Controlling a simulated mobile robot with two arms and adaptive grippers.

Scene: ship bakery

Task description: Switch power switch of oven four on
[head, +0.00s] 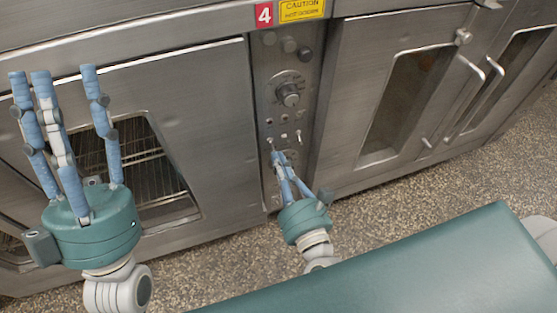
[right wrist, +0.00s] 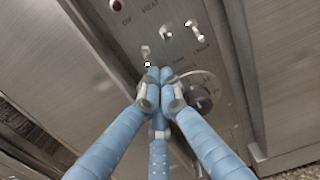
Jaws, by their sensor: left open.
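Oven four's control panel (head: 289,75) is a vertical metal strip below a red label with the number 4 (head: 264,14). A small toggle switch (right wrist: 146,51) on it is just beyond my right fingertips in the right wrist view; I cannot tell whether they touch it. My right gripper (head: 279,158) has its blue fingers drawn together, with nothing seen between them, pointing at the lower panel. My left gripper (head: 58,80) is open and empty, fingers up, in front of the left oven door.
Another toggle (right wrist: 194,28) and a round dial (right wrist: 202,95) are close to the right fingers. A larger knob (head: 288,94) is higher on the panel. Oven doors (head: 395,95) flank the panel. The speckled floor (head: 385,205) is clear.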

